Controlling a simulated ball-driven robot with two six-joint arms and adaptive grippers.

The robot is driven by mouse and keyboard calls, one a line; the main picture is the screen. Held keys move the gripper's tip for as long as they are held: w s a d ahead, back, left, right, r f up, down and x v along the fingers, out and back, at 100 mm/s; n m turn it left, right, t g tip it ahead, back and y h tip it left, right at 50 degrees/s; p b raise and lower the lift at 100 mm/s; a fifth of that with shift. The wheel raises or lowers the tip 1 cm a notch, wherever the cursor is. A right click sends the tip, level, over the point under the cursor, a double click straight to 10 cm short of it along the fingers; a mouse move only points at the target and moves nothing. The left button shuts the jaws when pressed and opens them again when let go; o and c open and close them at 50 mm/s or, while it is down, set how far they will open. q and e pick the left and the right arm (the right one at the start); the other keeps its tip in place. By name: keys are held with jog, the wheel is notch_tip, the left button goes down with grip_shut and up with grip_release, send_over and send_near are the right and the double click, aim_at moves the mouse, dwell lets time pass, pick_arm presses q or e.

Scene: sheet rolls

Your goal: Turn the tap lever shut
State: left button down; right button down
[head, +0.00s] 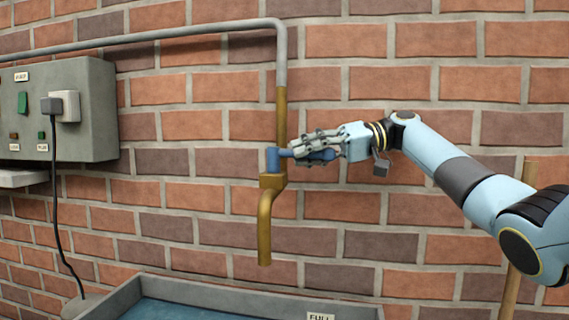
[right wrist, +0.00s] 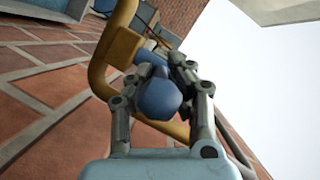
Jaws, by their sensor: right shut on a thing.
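A brass tap (head: 267,215) comes down the brick wall on a pipe, its spout pointing down. Its blue lever (head: 273,158) sits on top of the tap body and sticks out to the right, across the pipe. My right gripper (head: 300,150) is shut on the lever, reaching in from the right. In the right wrist view the rounded blue end of the lever (right wrist: 158,98) lies between the fingers (right wrist: 155,85), with the brass tap (right wrist: 118,48) just behind it. The fingers hide part of the lever in the head view. My left gripper is not in view.
A grey trough (head: 130,292) with blue water and a "FULL" label stands below the spout. A grey control box (head: 85,100) with a plug and a black cable (head: 57,200) hangs at the left. A wooden pole (head: 520,250) stands at the right, behind my arm.

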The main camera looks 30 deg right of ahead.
dwell(0.5)
jog(key=c, duration=1.2)
grip_release()
jog(key=shift+w, duration=0.1)
jog(key=shift+c, duration=0.2)
notch_tip(320, 180, up, 10)
jog(key=shift+f, duration=0.1)
